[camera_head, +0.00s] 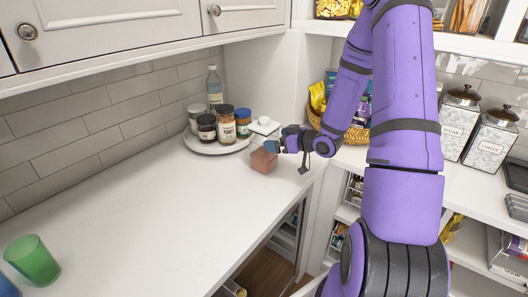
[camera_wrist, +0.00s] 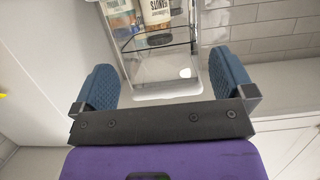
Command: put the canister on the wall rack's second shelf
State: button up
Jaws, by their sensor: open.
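A clear canister with a white lid and reddish contents (camera_head: 263,160) stands on the white counter, close to its right edge. My gripper (camera_head: 271,146) is at the canister's right side, with its fingers beside the upper part. In the wrist view a clear-walled box, apparently this canister (camera_wrist: 163,68), lies between the two blue finger pads of my gripper (camera_wrist: 163,84). The pads are wide apart, with gaps visible on both sides. I cannot make out a wall rack or its second shelf for certain in either view.
A round white tray (camera_head: 211,149) with several jars and a bottle stands behind the canister, at its left. A basket (camera_head: 343,134) is at its right. Sugar (camera_head: 459,122) and coffee (camera_head: 491,137) canisters stand farther right. A green cup (camera_head: 33,261) is front left. The middle counter is clear.

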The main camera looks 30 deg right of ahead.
jog(key=x, duration=0.4)
jog(key=shift+w+a+f, duration=0.1)
jog(key=shift+w+f, duration=0.15)
jog(key=shift+w, duration=0.1)
jog(key=c, duration=1.6)
